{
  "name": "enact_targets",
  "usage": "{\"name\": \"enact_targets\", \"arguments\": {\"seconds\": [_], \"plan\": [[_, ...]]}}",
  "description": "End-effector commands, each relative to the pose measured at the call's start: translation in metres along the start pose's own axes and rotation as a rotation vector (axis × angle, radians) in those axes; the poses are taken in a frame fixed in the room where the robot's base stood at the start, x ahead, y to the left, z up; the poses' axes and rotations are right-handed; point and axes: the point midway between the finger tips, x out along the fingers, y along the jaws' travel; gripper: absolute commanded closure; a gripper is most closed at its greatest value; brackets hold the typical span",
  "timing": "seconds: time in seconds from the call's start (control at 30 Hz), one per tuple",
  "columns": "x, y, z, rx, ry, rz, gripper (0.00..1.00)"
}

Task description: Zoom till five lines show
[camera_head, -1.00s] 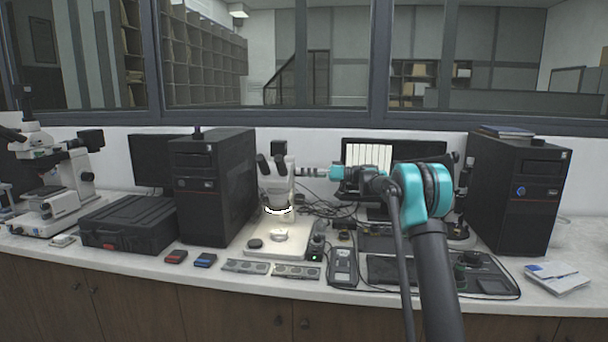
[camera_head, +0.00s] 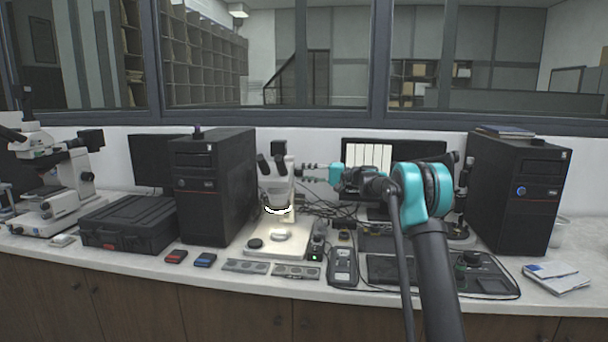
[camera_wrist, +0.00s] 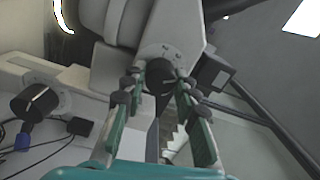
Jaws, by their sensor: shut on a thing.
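The microscope (camera_head: 277,190) stands on a lit white base, with its ring light glowing. My gripper (camera_head: 298,170) reaches its right side from the right. In the wrist view my gripper (camera_wrist: 158,78) has its fingers on both sides of a small dark zoom knob (camera_wrist: 158,80) on the pale microscope body, and it is shut on it. The knob's face is partly hidden between the fingertips. The monitor (camera_head: 368,157) behind my arm shows a white picture with several dark vertical lines. Its lower part is hidden by my arm.
A larger dark knob with a white mark (camera_wrist: 35,102) sits to the left in the wrist view. A black computer tower (camera_head: 214,185) stands left of the microscope, another (camera_head: 515,190) at the right. Cables and small devices crowd the bench around the microscope.

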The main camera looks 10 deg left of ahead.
Motion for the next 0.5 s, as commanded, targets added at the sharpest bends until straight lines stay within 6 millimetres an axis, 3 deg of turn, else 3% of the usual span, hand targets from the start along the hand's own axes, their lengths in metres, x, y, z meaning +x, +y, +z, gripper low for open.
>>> {"name": "enact_targets", "arguments": {"seconds": [0.5], "plan": [[-0.0012, 0.0007, -0.0008, 0.196, 0.007, 0.0, 1.0]]}}
